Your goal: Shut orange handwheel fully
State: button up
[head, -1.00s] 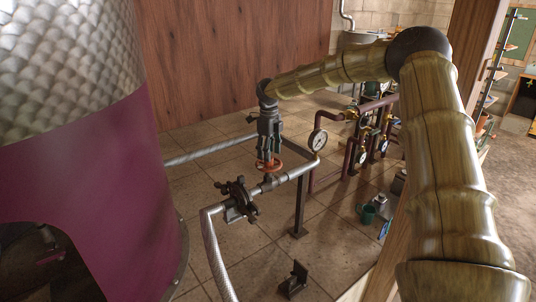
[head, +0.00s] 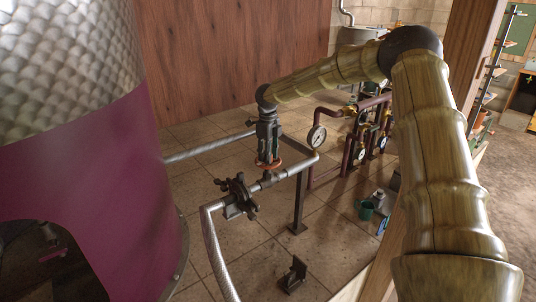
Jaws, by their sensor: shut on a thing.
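The orange handwheel (head: 270,164) sits on a valve on the pale horizontal pipe, near the middle of the head view. My gripper (head: 268,157) points down from above and is shut on the handwheel. Its fingers cover part of the wheel, so the far part of the rim and the hub are hidden. How far the wheel is turned cannot be told.
A round pressure gauge (head: 317,136) stands close to the right of my gripper. A dark flanged fitting (head: 238,197) is on the pipe at the lower left. The large purple and hammered-metal vessel (head: 110,180) fills the left. Dark red pipes (head: 348,150) with gauges stand behind.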

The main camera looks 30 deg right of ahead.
jog(key=shift+m, duration=0.3)
jog(key=m+b, duration=0.1)
jog(key=m, duration=0.2)
jog(key=shift+m, duration=0.3)
jog(key=m+b, duration=0.1)
jog(key=m, duration=0.4)
jog(key=m+b, duration=0.1)
jog(key=m, duration=0.4)
jog(key=shift+w+m, duration=0.1)
jog(key=shift+m, duration=0.3)
jog(key=m, duration=0.4)
jog(key=shift+r, duration=0.1)
jog(key=shift+m, duration=0.3)
jog(key=o, duration=1)
